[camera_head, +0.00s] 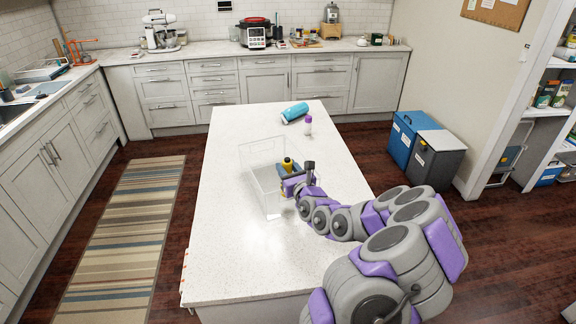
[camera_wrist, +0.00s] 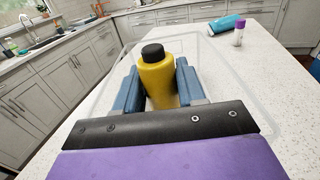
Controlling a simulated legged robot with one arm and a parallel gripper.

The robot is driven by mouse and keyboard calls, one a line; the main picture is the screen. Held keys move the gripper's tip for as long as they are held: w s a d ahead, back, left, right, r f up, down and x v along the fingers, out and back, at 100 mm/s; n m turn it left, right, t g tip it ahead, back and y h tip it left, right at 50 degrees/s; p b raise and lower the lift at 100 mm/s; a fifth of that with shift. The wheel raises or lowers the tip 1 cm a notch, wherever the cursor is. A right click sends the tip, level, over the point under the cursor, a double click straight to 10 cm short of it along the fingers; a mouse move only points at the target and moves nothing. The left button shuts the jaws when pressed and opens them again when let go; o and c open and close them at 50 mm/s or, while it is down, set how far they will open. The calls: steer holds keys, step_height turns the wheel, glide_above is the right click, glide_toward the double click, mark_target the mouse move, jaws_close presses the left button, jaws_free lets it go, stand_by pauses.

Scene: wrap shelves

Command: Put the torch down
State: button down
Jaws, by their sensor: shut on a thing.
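The torch is a yellow, bottle-like body with a dark cap, held upright in my gripper; it shows small in the head view (camera_head: 287,164) and large in the wrist view (camera_wrist: 158,78). My gripper (camera_head: 289,168) has its blue fingers on either side of the torch, and it also shows in the wrist view (camera_wrist: 157,88). A clear, see-through bin (camera_head: 252,151) stands on the white island counter (camera_head: 225,250). In the head view the gripper and torch overlap the bin's right side. I cannot tell whether the torch touches the bin or counter.
The front of the island is bare. Blue and grey bins (camera_head: 437,158) stand on the floor at right.

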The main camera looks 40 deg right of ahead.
steer(key=c, duration=0.7)
jaws_free()
steer(key=shift+o, duration=0.2)
steer(key=shift+r+b, duration=0.2)
steer(key=shift+b, duration=0.1)
steer(key=shift+s+r+b, duration=0.1)
steer(key=shift+r+b, duration=0.35)
steer(key=shift+b, duration=0.1)
steer(key=p+v, duration=0.1)
steer(key=v, duration=0.4)
steer(key=shift+s+p, duration=0.25)
steer(key=shift+p, duration=0.15)
steer(key=shift+s+a+r+p, duration=0.15)
steer(key=shift+s+p, duration=0.15)
steer(key=shift+p, duration=0.15)
steer(key=s+p, duration=0.1)
steer(key=p, duration=0.2)
steer(key=p+v, duration=0.4)
steer(key=p, duration=0.8)
steer(key=shift+s+a, duration=0.2)
steer(key=shift+s, duration=0.05)
